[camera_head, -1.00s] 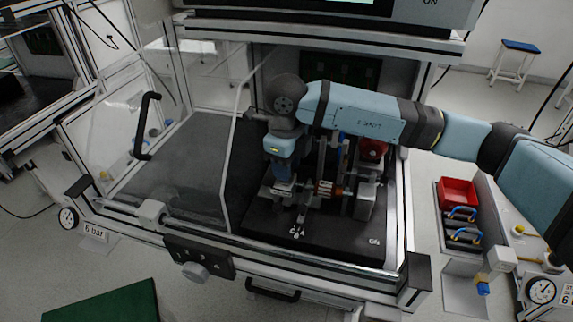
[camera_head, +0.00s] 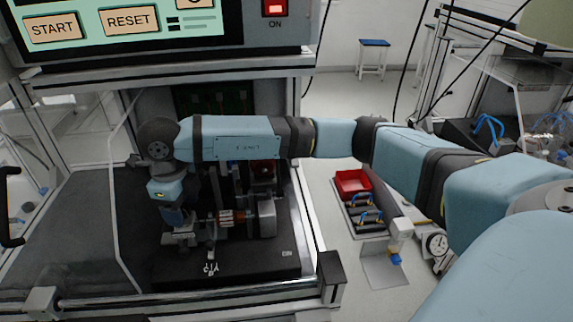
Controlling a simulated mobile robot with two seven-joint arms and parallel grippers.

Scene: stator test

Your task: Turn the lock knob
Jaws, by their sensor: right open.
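My right arm reaches in from the right, and its wrist bends down inside the test bench. My right gripper (camera_head: 180,237) is open and low at the left side of the test fixture (camera_head: 266,217). A copper-coloured part (camera_head: 232,217) lies in the fixture, to the right of the gripper. A small lever-like part (camera_head: 211,243) stands at the front of the fixture above white marks on the dark base. I cannot tell which part is the lock knob; the gripper and wrist hide some of the fixture's left side. My left gripper is not in view.
A clear door panel (camera_head: 122,205) stands left of the fixture. A screen (camera_head: 120,25) with START and RESET hangs above the bench. A red bin (camera_head: 352,182) and blue-handled tools (camera_head: 368,216) lie on the right. The dark bench floor (camera_head: 75,230) at left is clear.

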